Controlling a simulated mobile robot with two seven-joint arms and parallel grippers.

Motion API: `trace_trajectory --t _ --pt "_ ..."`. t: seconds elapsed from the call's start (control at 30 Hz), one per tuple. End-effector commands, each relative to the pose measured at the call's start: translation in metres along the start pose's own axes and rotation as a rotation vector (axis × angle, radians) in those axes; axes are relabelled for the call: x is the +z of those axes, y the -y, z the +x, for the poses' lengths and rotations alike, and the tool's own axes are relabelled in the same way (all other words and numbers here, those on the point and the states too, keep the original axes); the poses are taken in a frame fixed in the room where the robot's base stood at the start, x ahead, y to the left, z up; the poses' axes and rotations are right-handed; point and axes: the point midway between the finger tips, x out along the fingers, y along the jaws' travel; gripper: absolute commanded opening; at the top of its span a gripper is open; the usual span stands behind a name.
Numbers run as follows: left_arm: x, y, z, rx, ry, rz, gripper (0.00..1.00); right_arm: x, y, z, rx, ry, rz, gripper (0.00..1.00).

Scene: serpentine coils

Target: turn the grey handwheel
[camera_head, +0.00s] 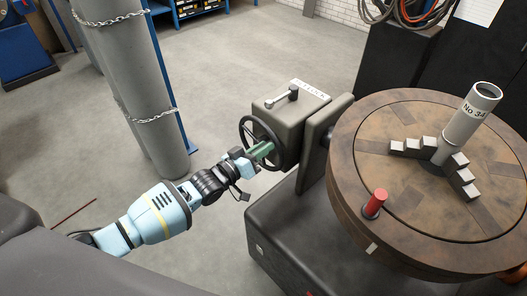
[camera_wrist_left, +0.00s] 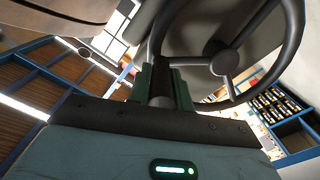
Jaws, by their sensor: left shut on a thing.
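The handwheel (camera_head: 242,127) is dark grey, with a round rim and thin spokes. It is mounted upright on the side of a grey gearbox housing (camera_head: 297,112). My left gripper (camera_head: 264,150), with green fingers, reaches it from the lower left and covers part of it. In the left wrist view the wheel's rim and hub (camera_wrist_left: 222,62) fill the upper right. There the green fingers of my left gripper (camera_wrist_left: 163,88) are shut on a dark bar of the wheel; I cannot tell whether it is rim or handle. My right gripper is not in view.
A large round table (camera_head: 350,170) with a grey cylinder (camera_head: 468,118), metal jaw blocks and a red knob (camera_head: 375,203) stands right of the housing. A chained grey column (camera_head: 135,90) stands behind my left arm. Bare floor (camera_head: 240,60) lies between them.

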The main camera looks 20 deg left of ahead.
Motion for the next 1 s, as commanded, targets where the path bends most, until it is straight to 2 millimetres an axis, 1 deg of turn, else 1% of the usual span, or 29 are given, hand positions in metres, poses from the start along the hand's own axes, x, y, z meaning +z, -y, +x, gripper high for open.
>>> trace_trajectory --t 0.03,0.23,0.5,0.53,0.67,0.7,1.0 --pt "-0.0084 0.0 0.0014 0.004 -0.014 0.005 0.0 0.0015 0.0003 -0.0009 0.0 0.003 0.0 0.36" --pt "-0.0095 0.0008 0.0014 0.003 -0.014 0.006 0.0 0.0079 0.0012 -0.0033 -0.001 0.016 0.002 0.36" --pt "-0.0099 0.0015 0.0013 0.001 -0.015 0.007 0.0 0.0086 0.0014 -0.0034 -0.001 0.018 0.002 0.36" --pt "-0.0098 0.0015 0.0013 0.001 -0.015 0.008 0.23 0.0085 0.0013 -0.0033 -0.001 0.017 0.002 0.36" --pt "-0.0078 0.0016 0.0009 0.0 -0.011 0.006 0.41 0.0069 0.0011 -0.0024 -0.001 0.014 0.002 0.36" --pt "-0.007 0.0015 0.0008 0.0 -0.01 0.006 0.42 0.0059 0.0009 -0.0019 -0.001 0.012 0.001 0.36" --pt "-0.0041 0.0017 -0.0023 -0.001 -0.004 0.004 0.42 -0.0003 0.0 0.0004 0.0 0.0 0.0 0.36"
